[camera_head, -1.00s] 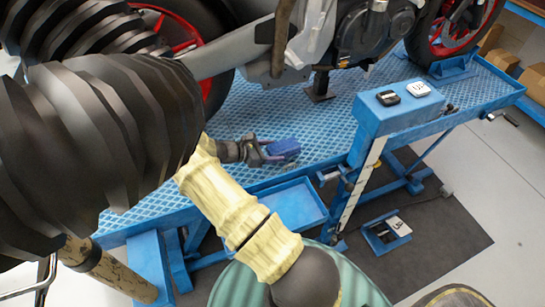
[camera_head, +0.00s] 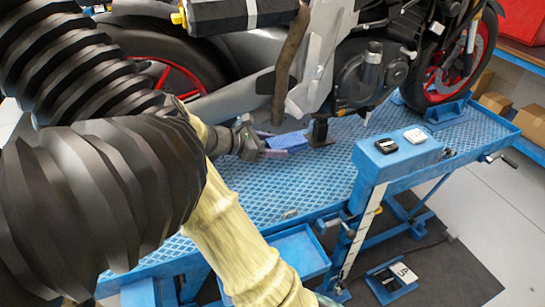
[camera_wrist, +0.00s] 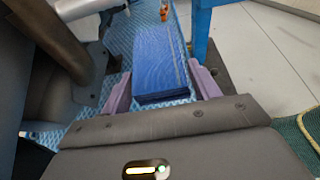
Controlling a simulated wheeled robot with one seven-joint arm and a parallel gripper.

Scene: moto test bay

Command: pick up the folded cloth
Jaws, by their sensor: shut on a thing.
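The folded cloth (camera_wrist: 160,55) is blue and shows in the wrist view as a long flat bundle between the two purple fingers. My gripper (camera_wrist: 160,88) is shut on its near end. In the head view, the cloth (camera_head: 289,141) sticks out to the right from my gripper (camera_head: 268,146), over the blue tread-plate platform. The cloth's gap to the platform is hard to judge. My arm hides part of the platform to the left.
A motorcycle (camera_head: 370,75) stands on the platform (camera_head: 310,185), close behind the gripper. Its stand foot (camera_head: 320,132) is just right of the cloth. A blue control box (camera_head: 400,150) rises at the platform's front edge. Platform ahead of the cloth is mostly bare.

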